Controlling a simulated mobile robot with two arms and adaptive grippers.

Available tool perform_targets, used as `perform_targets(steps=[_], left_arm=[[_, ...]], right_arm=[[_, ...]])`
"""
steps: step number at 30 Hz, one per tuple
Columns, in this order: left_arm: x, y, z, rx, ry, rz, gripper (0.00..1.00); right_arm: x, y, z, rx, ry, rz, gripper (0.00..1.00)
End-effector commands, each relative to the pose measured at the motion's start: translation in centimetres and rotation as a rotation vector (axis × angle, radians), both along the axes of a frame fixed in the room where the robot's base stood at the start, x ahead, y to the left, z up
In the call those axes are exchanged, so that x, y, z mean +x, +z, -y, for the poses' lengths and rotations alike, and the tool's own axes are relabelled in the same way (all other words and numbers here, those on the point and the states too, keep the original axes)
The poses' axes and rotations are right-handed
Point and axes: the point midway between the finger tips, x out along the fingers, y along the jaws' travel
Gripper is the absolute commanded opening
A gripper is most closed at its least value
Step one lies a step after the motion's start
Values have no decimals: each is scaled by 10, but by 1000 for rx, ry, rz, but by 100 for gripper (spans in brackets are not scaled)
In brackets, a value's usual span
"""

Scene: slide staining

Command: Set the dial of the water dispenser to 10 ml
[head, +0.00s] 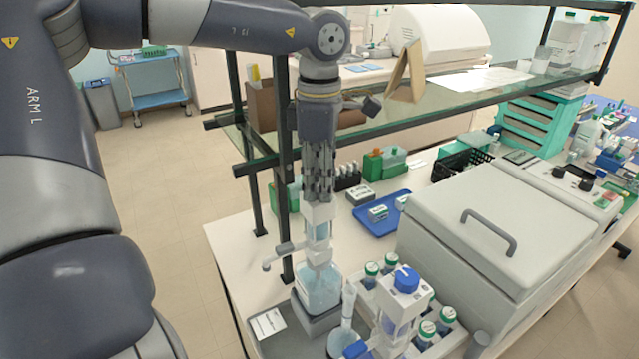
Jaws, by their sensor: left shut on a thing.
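The bottle-top dispenser, which I take to be the water dispenser (319,286), stands upright on a grey stand at the near left of the bench. It has a clear bottle, a pale upper part and a spout pointing left. My left gripper (318,198) points straight down from above and is shut on the top of this dispenser. The fingers hide part of the top. The dial and its scale are too small to read. My right gripper is not in view.
A clear flask (344,322) is in front. A glass shelf (440,88) and its dark post (283,170) are close to my left arm. A large grey lidded machine (500,215) fills the right.

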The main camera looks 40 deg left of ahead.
Motion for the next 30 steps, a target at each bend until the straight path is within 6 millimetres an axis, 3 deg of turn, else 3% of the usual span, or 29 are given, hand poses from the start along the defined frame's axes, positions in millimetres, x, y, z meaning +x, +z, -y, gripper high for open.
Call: perform_targets(steps=[12,30], left_arm=[[1,-2,-1,2,342,2,0],[1,0,-1,0,669,1,0]], right_arm=[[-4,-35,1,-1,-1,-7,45],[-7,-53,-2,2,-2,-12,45]])
